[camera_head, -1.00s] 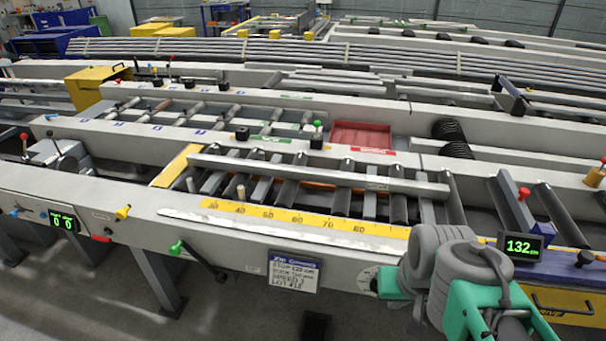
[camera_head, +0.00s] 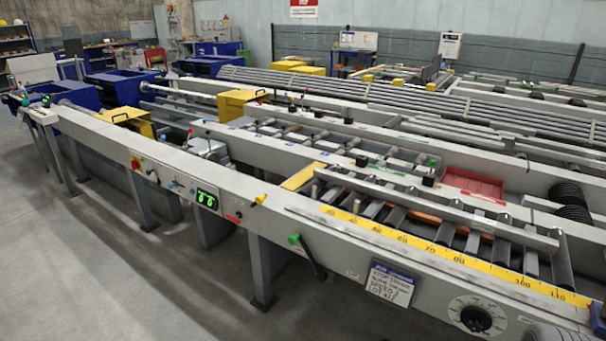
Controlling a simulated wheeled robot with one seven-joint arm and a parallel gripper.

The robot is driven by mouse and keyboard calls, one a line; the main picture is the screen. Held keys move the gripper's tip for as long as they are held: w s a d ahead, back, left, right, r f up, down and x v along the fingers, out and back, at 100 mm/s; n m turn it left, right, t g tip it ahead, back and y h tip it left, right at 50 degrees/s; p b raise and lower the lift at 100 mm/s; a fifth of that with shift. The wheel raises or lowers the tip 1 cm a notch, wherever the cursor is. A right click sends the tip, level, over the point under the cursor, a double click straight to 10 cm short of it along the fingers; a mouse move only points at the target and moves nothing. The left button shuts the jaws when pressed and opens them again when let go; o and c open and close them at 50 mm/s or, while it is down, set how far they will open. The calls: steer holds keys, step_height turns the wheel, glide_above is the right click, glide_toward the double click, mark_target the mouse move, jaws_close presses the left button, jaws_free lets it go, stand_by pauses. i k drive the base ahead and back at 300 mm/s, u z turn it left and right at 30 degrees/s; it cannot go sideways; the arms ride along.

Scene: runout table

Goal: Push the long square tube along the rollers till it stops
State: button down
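The long square tube (camera_head: 430,206) is a pale grey bar lying lengthwise along the rollers (camera_head: 448,231). Its left end is close to a yellow plate (camera_head: 303,177) across the left end of the roller bed; I cannot tell whether they touch. Its right end is over the rollers at the right, behind the yellow scale (camera_head: 440,254).
A sign (camera_head: 390,283), a green-knobbed lever (camera_head: 306,252) and a round dial (camera_head: 477,318) are on the front rail. A red tray (camera_head: 472,186) lies behind the rollers. A yellow guard (camera_head: 125,119) stands farther left. Bare floor is open at the lower left.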

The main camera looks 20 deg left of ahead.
mark_target(532, 240)
steer(key=u, duration=0.65)
steer(key=i, duration=0.9)
steer(key=u, duration=1.1)
steer(key=i, duration=1.95)
steer(key=u, duration=0.05)
